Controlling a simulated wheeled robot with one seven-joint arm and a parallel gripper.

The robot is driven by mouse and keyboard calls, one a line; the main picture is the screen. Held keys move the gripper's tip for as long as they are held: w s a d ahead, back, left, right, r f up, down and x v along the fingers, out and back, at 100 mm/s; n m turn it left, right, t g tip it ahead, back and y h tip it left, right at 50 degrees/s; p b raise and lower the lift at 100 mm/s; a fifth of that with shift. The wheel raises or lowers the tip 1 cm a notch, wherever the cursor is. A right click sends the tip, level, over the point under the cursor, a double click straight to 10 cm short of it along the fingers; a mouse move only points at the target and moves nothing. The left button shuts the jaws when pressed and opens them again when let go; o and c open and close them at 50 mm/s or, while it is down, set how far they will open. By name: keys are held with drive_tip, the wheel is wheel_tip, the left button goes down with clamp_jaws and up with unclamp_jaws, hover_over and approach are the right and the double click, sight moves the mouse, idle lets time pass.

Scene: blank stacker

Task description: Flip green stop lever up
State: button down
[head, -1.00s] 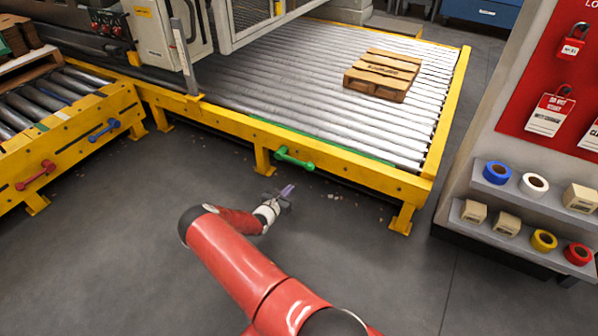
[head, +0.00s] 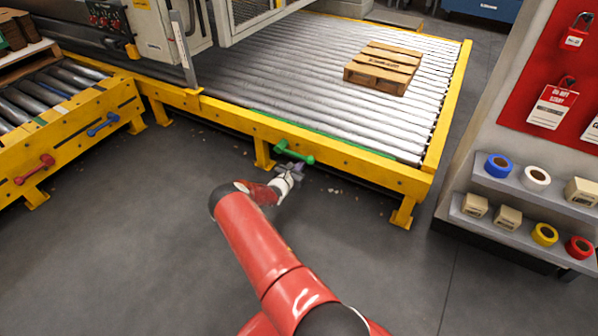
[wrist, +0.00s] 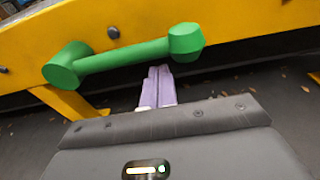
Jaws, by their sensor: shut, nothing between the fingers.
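The green stop lever (head: 294,152) is on the yellow side rail of the roller conveyor. In the wrist view the lever (wrist: 122,58) runs from a round hub at the left to a knob at the right, the knob slightly higher. My gripper (head: 298,168) is just below the lever in the head view. In the wrist view my gripper's pale fingers (wrist: 157,84) are together and empty, with their tips just under the bar near the knob. I cannot tell whether they touch the bar.
The yellow rail (head: 350,165) and its legs stand close to my gripper. A wooden pallet (head: 383,68) lies on the rollers. A blue lever (head: 103,124) and a red lever (head: 35,169) are on the left conveyor. A shelf with tape rolls (head: 536,178) stands at the right. The floor in front is clear.

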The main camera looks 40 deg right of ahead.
drive_tip(key=shift+a+r, duration=0.1)
drive_tip(key=shift+r, duration=0.3)
drive_tip(key=shift+r, duration=0.15)
drive_tip(key=shift+r+n, duration=0.25)
drive_tip(key=shift+n, duration=0.15)
